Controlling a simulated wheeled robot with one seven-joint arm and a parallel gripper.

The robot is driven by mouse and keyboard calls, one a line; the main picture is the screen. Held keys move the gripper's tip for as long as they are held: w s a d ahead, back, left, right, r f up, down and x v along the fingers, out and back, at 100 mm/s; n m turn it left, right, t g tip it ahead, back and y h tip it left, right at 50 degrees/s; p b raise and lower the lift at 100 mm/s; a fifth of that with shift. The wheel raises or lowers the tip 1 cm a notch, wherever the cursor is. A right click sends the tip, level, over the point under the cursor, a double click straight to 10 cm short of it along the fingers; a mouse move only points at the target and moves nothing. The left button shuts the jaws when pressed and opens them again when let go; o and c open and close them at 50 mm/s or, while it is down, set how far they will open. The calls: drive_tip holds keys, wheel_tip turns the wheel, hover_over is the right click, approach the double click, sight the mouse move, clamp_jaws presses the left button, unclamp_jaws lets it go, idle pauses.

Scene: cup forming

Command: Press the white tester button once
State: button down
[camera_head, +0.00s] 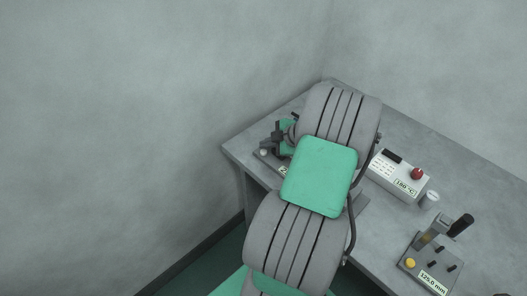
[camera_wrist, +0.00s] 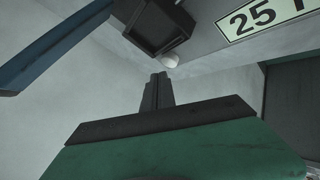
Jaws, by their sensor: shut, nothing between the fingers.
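The white tester button (camera_wrist: 169,61) shows in the wrist view as a small pale round knob, just beyond my fingertips and slightly to their right. My gripper (camera_wrist: 160,76) is shut and empty, its two dark fingers together and pointing toward the button. I cannot tell whether the tips touch it. In the head view the button (camera_head: 264,152) is a small pale spot at the left end of the table. The tester around it is mostly hidden behind my arm.
A dark square block (camera_wrist: 158,25) and a blue bar (camera_wrist: 52,45) stand close by the button. A label plate (camera_wrist: 262,16) reads "25". On the table (camera_head: 385,240) are a box (camera_head: 402,178) with a red knob and a gauge (camera_head: 432,268) with a yellow button.

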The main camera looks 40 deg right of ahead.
sight(266, 153)
idle(0.7)
drive_tip(key=shift+f+b, duration=0.45)
drive_tip(key=shift+b, duration=0.35)
drive_tip(key=shift+f+b, duration=0.5)
drive_tip(key=shift+b, duration=0.1)
idle(0.3)
idle(0.4)
drive_tip(key=shift+r+p, duration=0.3)
drive_tip(key=shift+r, duration=0.65)
drive_tip(key=shift+r+p, duration=0.9)
drive_tip(key=shift+r, duration=1.6)
